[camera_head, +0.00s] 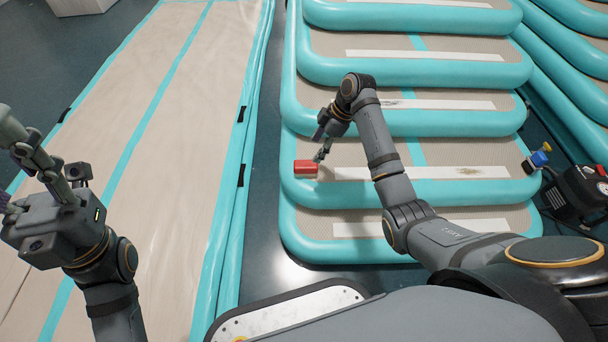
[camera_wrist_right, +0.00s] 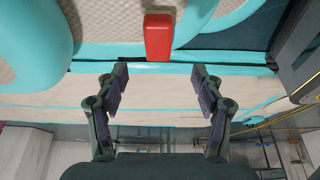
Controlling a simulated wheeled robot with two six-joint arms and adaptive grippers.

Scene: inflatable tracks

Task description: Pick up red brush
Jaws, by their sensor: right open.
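The red brush (camera_head: 306,167) shows as a small red block on the left end of an inflatable step with teal edges. My right gripper (camera_head: 322,154) is just to the right of it in the head view, pointing down. In the right wrist view the red block (camera_wrist_right: 158,38) lies beyond the fingertips, roughly centred between them. The right gripper (camera_wrist_right: 160,78) is open and empty, with a gap between its fingers and the block. My left gripper (camera_head: 28,165) is at the left edge, partly cut off, far from the block.
Several stacked inflatable steps (camera_head: 417,97) fill the middle. A long flat inflatable track (camera_head: 150,150) lies to the left, with dark floor (camera_head: 262,200) between. A blue and yellow object (camera_head: 537,159) sits at the step's right end, beside a black machine (camera_head: 580,190).

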